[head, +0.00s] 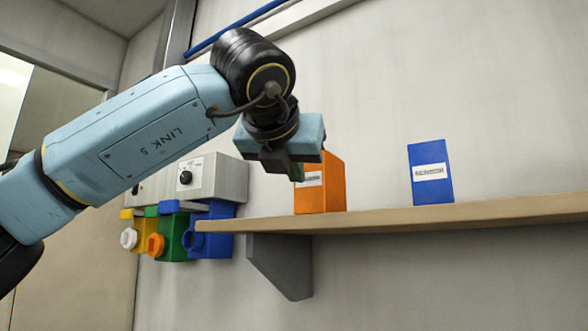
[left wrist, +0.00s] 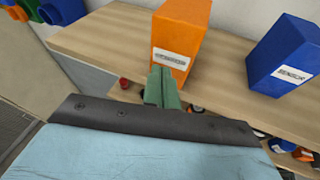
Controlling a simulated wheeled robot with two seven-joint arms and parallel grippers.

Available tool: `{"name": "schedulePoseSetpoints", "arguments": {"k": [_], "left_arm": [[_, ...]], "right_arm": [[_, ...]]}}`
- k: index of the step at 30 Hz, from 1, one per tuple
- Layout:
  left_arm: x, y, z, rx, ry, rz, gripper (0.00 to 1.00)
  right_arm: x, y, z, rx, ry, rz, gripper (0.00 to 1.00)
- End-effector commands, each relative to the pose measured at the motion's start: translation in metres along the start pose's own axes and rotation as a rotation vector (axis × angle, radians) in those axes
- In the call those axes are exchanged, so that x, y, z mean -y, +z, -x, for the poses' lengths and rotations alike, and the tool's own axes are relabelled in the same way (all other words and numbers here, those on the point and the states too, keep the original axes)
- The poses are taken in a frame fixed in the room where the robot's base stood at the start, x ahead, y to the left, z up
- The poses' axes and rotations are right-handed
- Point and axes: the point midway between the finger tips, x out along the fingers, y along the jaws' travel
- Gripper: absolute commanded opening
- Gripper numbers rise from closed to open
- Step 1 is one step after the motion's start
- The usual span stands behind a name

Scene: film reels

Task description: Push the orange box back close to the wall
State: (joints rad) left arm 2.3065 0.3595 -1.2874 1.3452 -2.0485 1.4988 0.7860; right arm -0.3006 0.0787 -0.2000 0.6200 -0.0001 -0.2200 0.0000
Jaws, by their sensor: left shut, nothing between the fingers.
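The orange box (head: 321,190) stands upright on a wooden shelf (head: 420,214), with a white label on its front. It also shows in the left wrist view (left wrist: 180,32), on the shelf top (left wrist: 120,40). My left gripper (head: 297,174) is shut and empty, in front of the box's label side. In the left wrist view its closed green fingers (left wrist: 162,88) overlap the lower front of the box, just below the label. I cannot tell whether they touch it. The wall (head: 380,100) rises behind the shelf. My right gripper is not in view.
A blue box (head: 431,172) with a white label stands on the shelf to the right, with a gap between. Colored bins (head: 180,232) and a grey panel with a knob (head: 213,178) are on the wall at left. A dark bracket (head: 282,262) supports the shelf.

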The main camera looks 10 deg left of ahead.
Motion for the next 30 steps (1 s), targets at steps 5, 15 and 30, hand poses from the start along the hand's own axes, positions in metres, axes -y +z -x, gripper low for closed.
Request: {"name": "schedulePoseSetpoints", "arguments": {"k": [5,15,30], "left_arm": [[0.000,0.000,0.000,0.000,0.000,0.000,0.00],[0.002,0.002,-0.004,-0.002,0.000,0.000,0.00],[0.011,0.010,-0.027,-0.002,0.000,0.000,0.00]], "right_arm": [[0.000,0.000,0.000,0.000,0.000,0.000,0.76],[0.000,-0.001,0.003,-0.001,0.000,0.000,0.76],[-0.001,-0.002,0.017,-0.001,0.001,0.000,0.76]]}}
